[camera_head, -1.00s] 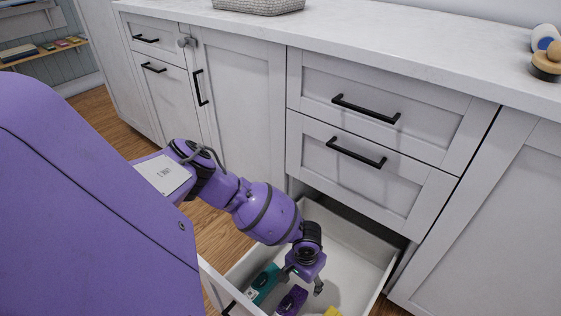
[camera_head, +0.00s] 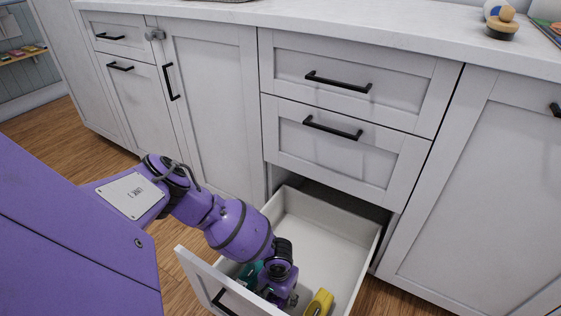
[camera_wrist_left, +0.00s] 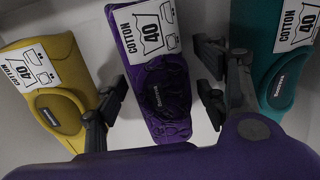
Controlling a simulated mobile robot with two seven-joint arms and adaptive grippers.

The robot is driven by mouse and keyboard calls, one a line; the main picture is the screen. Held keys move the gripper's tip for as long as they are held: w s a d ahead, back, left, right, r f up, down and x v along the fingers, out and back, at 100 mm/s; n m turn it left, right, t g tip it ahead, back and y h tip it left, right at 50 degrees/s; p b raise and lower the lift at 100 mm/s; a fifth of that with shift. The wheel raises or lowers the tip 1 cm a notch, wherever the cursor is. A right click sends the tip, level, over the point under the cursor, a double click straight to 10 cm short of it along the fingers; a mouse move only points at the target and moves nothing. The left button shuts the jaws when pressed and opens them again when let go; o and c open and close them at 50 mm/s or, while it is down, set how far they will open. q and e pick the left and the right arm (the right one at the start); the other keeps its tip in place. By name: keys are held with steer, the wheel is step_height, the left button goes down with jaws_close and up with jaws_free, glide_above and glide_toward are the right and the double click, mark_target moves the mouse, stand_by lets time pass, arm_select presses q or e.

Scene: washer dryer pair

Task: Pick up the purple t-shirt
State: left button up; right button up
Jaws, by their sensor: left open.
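The purple t-shirt (camera_wrist_left: 155,85) is folded, with a white COTTON 40 label, and lies in the open bottom drawer (camera_head: 335,220). In the left wrist view it lies between a yellow folded shirt (camera_wrist_left: 50,85) and a teal one (camera_wrist_left: 288,75). My left gripper (camera_wrist_left: 162,92) is open, with one finger on each side of the purple t-shirt; I cannot tell whether they touch it. In the head view my left gripper (camera_head: 278,293) is down in the drawer and largely hides the purple t-shirt. My right gripper is out of view.
The yellow shirt (camera_head: 320,302) and teal shirt (camera_head: 249,273) lie close on either side of the gripper. Drawer walls surround it, and closed drawers (camera_head: 345,150) stand above. The back part of the open drawer is empty.

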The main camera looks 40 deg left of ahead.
arm_select(q)
steer(key=shift+f, duration=0.4)
steer(key=shift+r, duration=0.1)
steer(key=shift+c, duration=0.5)
steer(key=c, duration=1.2)
